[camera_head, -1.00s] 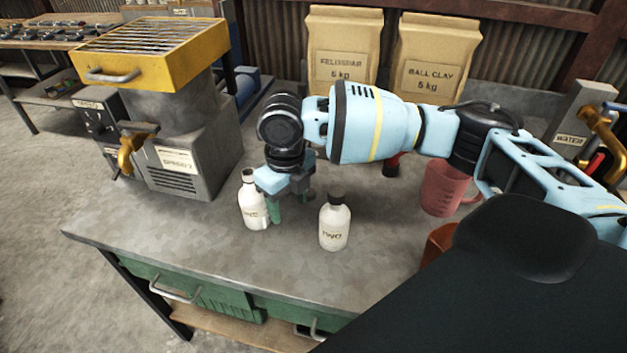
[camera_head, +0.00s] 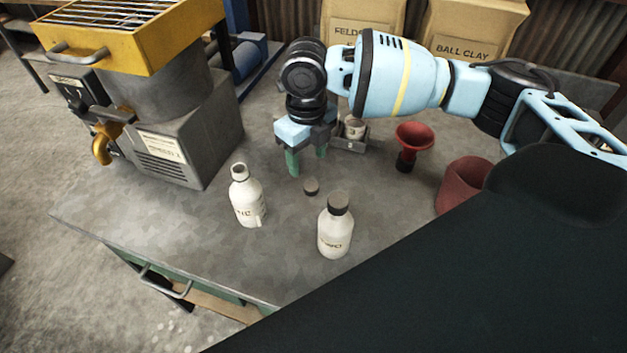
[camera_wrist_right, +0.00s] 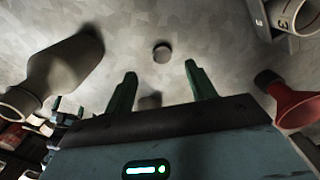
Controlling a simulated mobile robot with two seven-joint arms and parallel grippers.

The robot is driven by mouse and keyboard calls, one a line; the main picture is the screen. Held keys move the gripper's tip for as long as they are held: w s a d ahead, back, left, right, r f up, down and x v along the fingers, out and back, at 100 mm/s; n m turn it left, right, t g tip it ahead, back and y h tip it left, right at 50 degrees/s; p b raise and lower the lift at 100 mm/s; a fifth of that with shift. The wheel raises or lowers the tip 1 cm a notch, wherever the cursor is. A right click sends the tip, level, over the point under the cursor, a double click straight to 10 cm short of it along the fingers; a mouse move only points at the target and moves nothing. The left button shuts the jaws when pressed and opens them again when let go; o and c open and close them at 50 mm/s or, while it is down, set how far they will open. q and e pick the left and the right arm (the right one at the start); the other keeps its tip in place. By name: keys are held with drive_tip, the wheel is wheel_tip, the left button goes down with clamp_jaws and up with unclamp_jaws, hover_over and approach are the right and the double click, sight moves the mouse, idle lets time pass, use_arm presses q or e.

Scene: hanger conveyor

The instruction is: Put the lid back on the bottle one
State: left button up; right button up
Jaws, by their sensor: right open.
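An uncapped white bottle (camera_head: 247,197) stands upright on the grey bench in the head view; its lettering is not clear. A small dark lid (camera_head: 311,186) lies on the bench to its right. A second white bottle (camera_head: 335,228) wears a dark cap and stands nearer me. My right gripper (camera_head: 306,158) points down with green fingers apart and empty, just beyond the lid. In the right wrist view the lid (camera_wrist_right: 161,52) lies ahead of the spread fingers (camera_wrist_right: 161,86), touching neither, and the open bottle (camera_wrist_right: 68,70) is at the left.
A red funnel (camera_head: 414,140) on a dark base and a red jug (camera_head: 462,184) stand to the right. A small grey holder (camera_head: 352,138) is behind the gripper. The grey machine with yellow top (camera_head: 150,110) stands left. The bench's front left is bare.

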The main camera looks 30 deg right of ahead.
sight(311, 186)
drive_tip(key=shift+a, duration=0.1)
drive_tip(key=shift+f, duration=1.3)
drive_tip(key=shift+s+d+f, duration=0.15)
drive_tip(key=shift+f, duration=1.2)
drive_tip(key=shift+s+d+f, duration=0.15)
drive_tip(key=shift+f, duration=1.15)
drive_tip(key=c, duration=1.1)
